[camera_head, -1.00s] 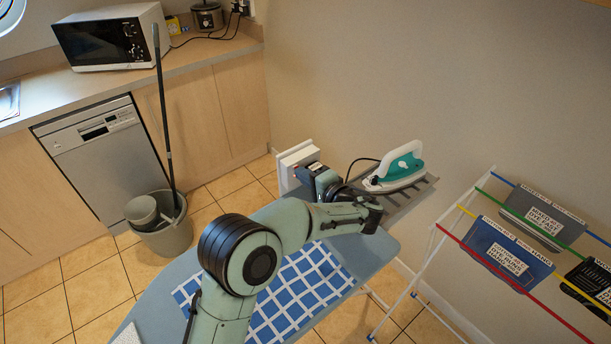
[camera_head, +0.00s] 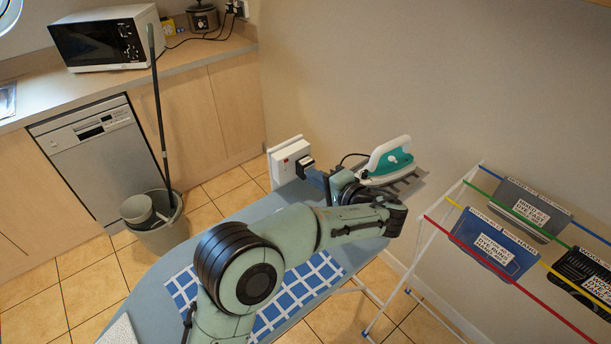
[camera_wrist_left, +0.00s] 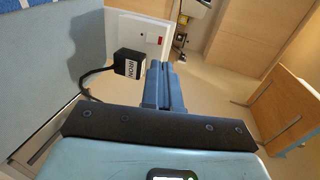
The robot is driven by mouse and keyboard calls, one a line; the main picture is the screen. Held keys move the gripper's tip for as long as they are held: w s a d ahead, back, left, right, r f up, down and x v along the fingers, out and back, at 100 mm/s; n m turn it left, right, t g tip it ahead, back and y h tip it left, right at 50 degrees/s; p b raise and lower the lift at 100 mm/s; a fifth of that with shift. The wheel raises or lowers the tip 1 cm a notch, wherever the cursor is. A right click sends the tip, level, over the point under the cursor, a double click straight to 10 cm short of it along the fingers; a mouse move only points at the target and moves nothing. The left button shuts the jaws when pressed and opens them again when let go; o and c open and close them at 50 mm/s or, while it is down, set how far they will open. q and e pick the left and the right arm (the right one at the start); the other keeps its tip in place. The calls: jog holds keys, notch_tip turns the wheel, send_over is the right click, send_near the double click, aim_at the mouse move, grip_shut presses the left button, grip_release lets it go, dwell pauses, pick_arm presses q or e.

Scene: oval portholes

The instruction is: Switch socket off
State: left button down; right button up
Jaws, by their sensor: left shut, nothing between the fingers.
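A white socket box (camera_head: 283,157) with a small red switch stands low at the wall, behind the far end of the ironing board. In the left wrist view the socket (camera_wrist_left: 135,28) shows a red rectangle on its right part. A black plug labelled IRON (camera_wrist_left: 128,62) with a black cord is at the socket's left part; whether it is fully seated I cannot tell. My left gripper (camera_head: 311,174) is shut and empty, its blue fingers (camera_wrist_left: 158,66) pointing towards the socket, just right of the plug in the wrist view. A gap to the socket seems to show. My right gripper is out of view.
A teal and white iron (camera_head: 388,163) rests on a rack behind my left wrist. The ironing board (camera_head: 240,219) lies under my arm. A drying rack (camera_head: 428,232) stands at right; a grey bucket (camera_head: 163,235) with a mop stands on the floor at left.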

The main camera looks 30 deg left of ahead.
pick_arm(q)
jog(key=shift+r+v, duration=0.25)
jog(key=shift+v, duration=0.8)
jog(key=shift+r+v, duration=0.2)
jog(key=shift+v, duration=0.9)
jog(key=shift+a, duration=0.15)
